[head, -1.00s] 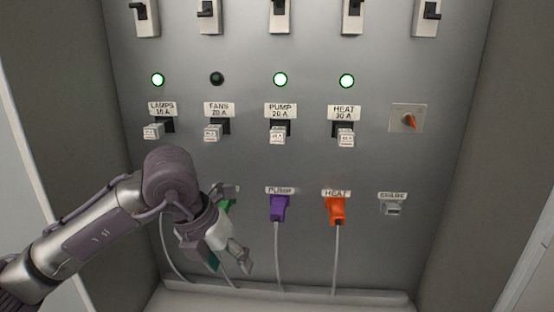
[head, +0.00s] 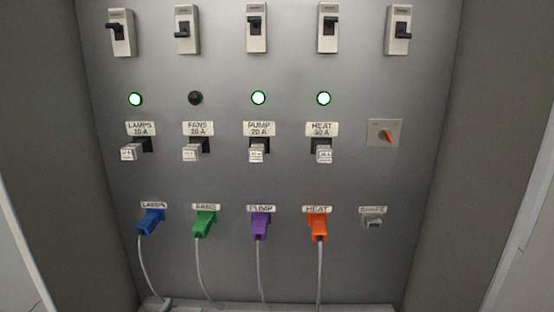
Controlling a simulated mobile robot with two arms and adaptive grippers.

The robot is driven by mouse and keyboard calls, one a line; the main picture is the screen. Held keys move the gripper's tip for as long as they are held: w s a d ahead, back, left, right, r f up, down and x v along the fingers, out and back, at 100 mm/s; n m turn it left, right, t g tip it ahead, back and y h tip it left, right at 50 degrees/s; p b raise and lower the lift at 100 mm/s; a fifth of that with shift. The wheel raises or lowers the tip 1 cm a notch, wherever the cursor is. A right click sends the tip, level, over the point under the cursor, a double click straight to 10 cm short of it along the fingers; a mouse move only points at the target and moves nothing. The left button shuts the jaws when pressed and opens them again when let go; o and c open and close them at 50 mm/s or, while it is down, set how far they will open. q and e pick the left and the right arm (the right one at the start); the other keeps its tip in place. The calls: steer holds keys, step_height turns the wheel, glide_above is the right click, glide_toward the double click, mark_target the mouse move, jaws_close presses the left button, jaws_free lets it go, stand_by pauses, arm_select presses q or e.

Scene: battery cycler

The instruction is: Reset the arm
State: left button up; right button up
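Neither of my arms nor grippers shows in the head view now. The panel (head: 345,190) stands in full view. Four plugs sit in a row in its lower part: the blue LAMPS plug (head: 151,222), the green FANS plug (head: 204,223), the purple PUMP plug (head: 260,226) and the orange HEAT plug (head: 317,227). Each has a grey cable hanging down. The SPARE socket (head: 373,223) at the right is empty.
Switches line the top, such as the FANS-column switch (head: 187,30). The lamps, pump and heat lights glow green; the FANS light (head: 195,98) is dark. Fuses such as the LAMPS fuse (head: 131,153) sit below. An orange-red knob (head: 386,136) is at right. Side walls flank the panel.

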arm_select(q)
steer(key=s+a+f+n+g, duration=0.25)
steer(key=s+f+g, duration=1.05)
steer(key=s+f, duration=0.9)
step_height(320, 180, down, 24)
steer(key=s+g, duration=0.2)
steer(key=s+a+f+m, duration=0.1)
steer(key=s+a+f, duration=0.2)
steer(key=s+f, duration=1.4)
steer(key=shift+a+f+g, duration=0.15)
steer(key=shift+f+g, duration=0.2)
steer(key=shift+g, duration=0.05)
